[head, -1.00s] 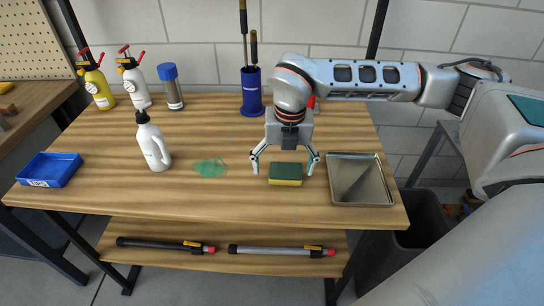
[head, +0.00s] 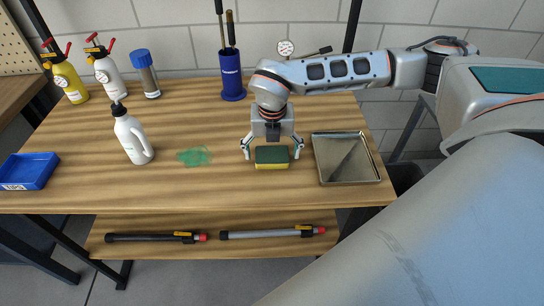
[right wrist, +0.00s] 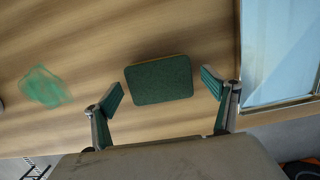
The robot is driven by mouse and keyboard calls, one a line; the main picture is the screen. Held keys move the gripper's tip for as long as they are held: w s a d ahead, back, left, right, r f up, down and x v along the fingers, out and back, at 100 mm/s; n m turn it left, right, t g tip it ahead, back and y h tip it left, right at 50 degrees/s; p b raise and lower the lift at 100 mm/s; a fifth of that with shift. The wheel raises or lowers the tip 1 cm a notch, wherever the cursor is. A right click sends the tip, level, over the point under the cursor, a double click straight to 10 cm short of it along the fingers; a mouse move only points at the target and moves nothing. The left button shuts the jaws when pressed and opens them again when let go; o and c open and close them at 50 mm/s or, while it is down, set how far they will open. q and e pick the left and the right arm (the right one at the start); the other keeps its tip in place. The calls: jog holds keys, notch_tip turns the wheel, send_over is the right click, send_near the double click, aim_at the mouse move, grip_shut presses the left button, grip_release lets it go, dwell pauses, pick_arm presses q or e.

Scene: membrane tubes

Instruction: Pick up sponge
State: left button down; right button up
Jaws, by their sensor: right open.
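A sponge (head: 271,158), green on top and yellow below, lies on the wooden table. My right gripper (head: 271,153) is above it, pointing down, with one finger on each side of the sponge. The fingers are open and apart from the sponge. In the right wrist view the sponge (right wrist: 159,80) lies between and slightly beyond the two fingertips (right wrist: 162,88), with a gap on both sides. My left gripper is not in view.
A metal tray (head: 347,158) is right of the sponge. A green spill (head: 194,155) and a white bottle (head: 132,138) are to the left. A blue holder (head: 232,78) stands behind. A blue bin (head: 28,171) sits at far left. A lower shelf holds two tubes (head: 155,237).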

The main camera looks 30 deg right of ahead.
aim_at(272, 154)
jog(key=c, duration=0.8)
jog(key=shift+o, duration=0.2)
jog(key=shift+r, duration=0.2)
notch_tip(272, 154, up, 20)
jog(key=shift+f, duration=0.15)
